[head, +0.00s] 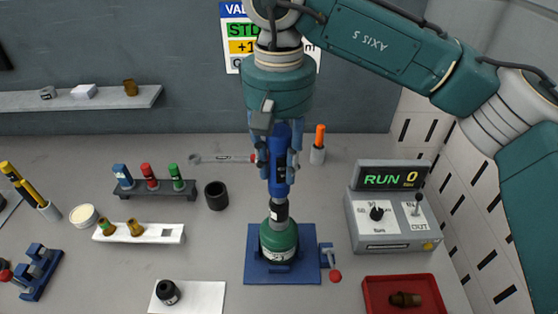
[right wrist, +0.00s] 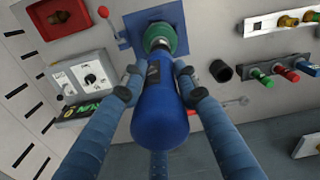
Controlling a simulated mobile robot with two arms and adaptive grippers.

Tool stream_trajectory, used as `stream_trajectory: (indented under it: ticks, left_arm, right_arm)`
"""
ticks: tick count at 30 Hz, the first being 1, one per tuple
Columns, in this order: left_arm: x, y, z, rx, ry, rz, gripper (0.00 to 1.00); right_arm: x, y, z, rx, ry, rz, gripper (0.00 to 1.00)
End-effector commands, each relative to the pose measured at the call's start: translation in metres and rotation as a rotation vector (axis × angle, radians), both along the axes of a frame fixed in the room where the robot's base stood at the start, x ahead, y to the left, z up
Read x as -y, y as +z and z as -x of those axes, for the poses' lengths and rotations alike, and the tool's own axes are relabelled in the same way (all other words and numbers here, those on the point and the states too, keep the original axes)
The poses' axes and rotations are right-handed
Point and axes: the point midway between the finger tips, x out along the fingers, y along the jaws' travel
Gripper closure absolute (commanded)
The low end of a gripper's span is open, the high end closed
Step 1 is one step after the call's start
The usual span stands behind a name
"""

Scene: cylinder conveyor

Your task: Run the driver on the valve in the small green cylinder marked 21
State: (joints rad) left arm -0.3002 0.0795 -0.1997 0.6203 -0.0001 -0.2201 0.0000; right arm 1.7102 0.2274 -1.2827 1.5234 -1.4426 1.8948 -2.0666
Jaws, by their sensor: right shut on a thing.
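The small green cylinder (head: 279,241) marked 21 stands upright on a blue base plate (head: 257,274). It also shows in the right wrist view (right wrist: 159,37). My right gripper (head: 278,160) is shut on the blue driver (right wrist: 160,115), holding it upright above the cylinder. The dark lower end of the driver (head: 279,208) meets the top of the cylinder in the head view. The valve itself is hidden under the driver. My left gripper does not show.
The control box (head: 378,242) with a "RUN 0" display stands right of the plate. A red tray (head: 381,295) with a brown fitting lies at front right. A small red-knobbed lever (head: 334,274) is beside the plate. A black ring (head: 216,195) and a socket rack (head: 153,190) stand to the left.

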Motion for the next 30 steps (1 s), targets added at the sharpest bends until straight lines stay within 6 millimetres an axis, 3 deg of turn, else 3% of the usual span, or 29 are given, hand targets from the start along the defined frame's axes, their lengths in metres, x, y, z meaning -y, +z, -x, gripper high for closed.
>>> stream_trajectory:
  ticks: [30]
  left_arm:
    - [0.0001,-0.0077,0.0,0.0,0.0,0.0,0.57]
  right_arm:
    - [0.0,-0.0047,-0.0002,0.001,0.0,0.0,1.0]
